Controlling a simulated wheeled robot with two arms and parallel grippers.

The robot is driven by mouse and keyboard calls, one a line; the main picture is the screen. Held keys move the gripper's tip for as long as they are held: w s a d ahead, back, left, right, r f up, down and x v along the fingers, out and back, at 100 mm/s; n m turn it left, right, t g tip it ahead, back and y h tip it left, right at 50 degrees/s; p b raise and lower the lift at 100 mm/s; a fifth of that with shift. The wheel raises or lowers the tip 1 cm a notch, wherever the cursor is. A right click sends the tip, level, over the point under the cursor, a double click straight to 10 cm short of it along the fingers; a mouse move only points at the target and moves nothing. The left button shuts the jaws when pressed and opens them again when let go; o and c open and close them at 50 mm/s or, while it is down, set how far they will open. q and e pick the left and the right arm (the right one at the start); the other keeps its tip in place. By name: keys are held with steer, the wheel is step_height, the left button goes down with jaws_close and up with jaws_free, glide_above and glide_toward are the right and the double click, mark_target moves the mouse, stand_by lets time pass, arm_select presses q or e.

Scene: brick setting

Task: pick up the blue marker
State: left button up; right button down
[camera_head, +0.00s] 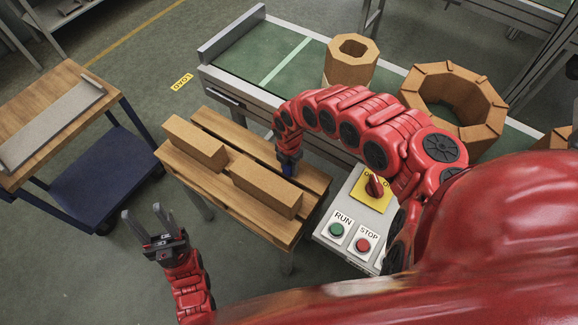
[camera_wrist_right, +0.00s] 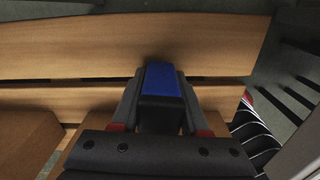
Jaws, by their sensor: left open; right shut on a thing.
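The blue marker (camera_wrist_right: 161,79) is a blue block-like piece with a dark lower part, seen between the fingers in the right wrist view. My right gripper (camera_wrist_right: 160,105) is shut on it, over the slatted wooden bench. In the head view the right gripper (camera_head: 289,163) is at the bench's right part, behind the nearer brick, and only a small bit of blue (camera_head: 288,171) shows there. I cannot tell whether the marker touches the bench. My left gripper (camera_head: 149,222) is open and empty, to the left of the bench, with its fingers pointing up.
Two long bricks (camera_head: 195,143) (camera_head: 266,186) lie on the wooden bench (camera_head: 239,138). A control box (camera_head: 350,215) with buttons stands right of it. Behind is a conveyor (camera_head: 258,55) carrying ring-shaped brick pieces (camera_head: 348,65) (camera_head: 455,95). A cart (camera_head: 75,130) stands at left.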

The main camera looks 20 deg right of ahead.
steer(key=shift+w+r, duration=0.1)
steer(key=shift+r, duration=0.35)
step_height(320, 180, up, 4)
steer(key=shift+d+p, duration=0.15)
steer(key=shift+p, duration=0.15)
steer(key=r+p, duration=0.3)
steer(key=r, duration=0.2)
steer(key=shift+a+r, duration=0.15)
steer(key=shift+a, duration=0.05)
